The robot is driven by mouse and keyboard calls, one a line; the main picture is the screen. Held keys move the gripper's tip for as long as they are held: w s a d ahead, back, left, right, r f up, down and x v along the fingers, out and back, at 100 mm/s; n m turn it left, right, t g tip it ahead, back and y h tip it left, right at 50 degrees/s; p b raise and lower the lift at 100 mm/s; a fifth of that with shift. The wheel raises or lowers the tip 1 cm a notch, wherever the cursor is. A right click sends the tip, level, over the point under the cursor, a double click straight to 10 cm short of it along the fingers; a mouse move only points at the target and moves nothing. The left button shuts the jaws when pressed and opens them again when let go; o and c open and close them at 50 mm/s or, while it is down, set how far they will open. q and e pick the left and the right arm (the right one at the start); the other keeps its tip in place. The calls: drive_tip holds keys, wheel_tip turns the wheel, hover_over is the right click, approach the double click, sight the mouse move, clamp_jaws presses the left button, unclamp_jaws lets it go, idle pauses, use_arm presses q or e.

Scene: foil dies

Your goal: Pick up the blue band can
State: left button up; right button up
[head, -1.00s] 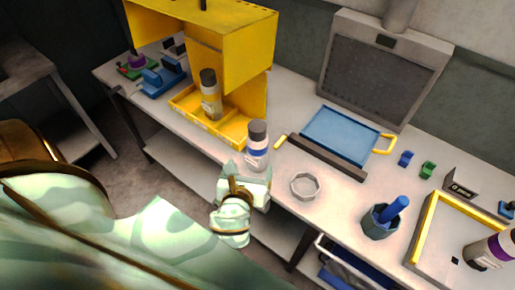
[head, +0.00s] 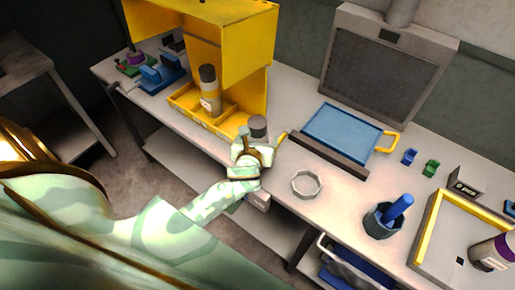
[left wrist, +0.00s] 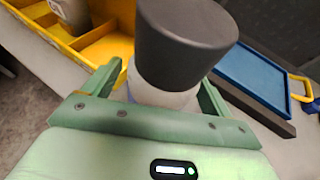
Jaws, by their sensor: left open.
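The blue band can has a dark grey cap and a white body. In the head view only its cap (head: 258,126) shows above my left gripper (head: 252,150), which hides the rest. In the left wrist view the can (left wrist: 165,85) stands between the two green fingers of my left gripper (left wrist: 155,95), its cap rising above them. The fingers are open on either side of it. Whether they touch it cannot be told. My right gripper is in neither view.
A yellow divided tray (head: 225,128) under a yellow hood holds a yellow-band can (head: 209,90). A white ring (head: 306,184) lies to the right of my gripper.

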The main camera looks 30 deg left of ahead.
use_arm(q)
drive_tip(key=c, duration=1.2)
drive_tip(key=shift+o, duration=0.3)
drive_tip(key=shift+r, duration=0.15)
